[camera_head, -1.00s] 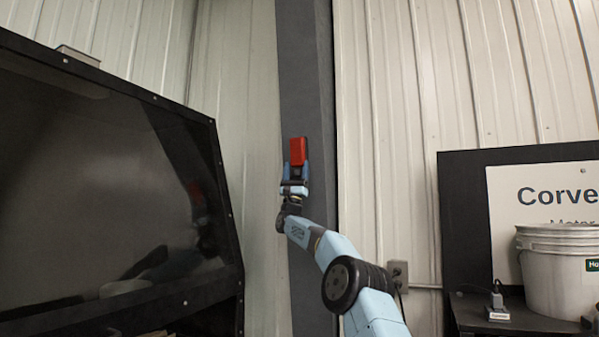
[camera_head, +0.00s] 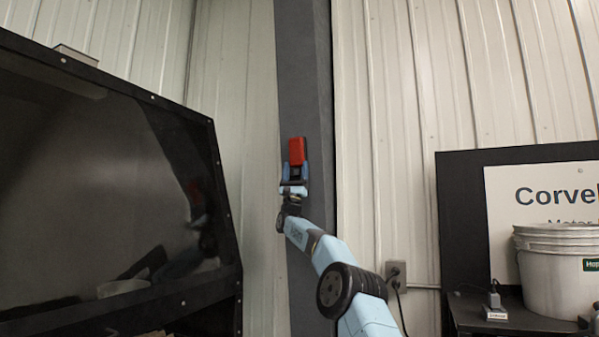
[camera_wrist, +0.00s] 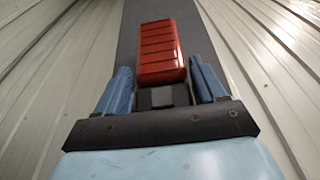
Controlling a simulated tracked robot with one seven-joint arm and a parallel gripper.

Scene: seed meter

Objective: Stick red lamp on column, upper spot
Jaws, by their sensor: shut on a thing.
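The red lamp (camera_head: 297,151) is a small red block with a dark base, held upright at the end of my arm. In the wrist view the lamp (camera_wrist: 161,52) shows ribbed red sides, and its dark base (camera_wrist: 163,97) sits between the fingers. My gripper (camera_head: 295,172) is shut on the lamp's base; its blue fingers also show in the wrist view (camera_wrist: 164,88). The grey column (camera_head: 304,70) rises behind the lamp. The lamp overlaps the column in both views; I cannot tell whether it touches it.
A large dark glossy panel in a black frame (camera_head: 222,190) stands at the left. At the right are a dark board with a white sign (camera_head: 540,193), a white bucket (camera_head: 560,275) and a wall outlet (camera_head: 396,272). Ribbed metal wall (camera_head: 385,120) flanks the column.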

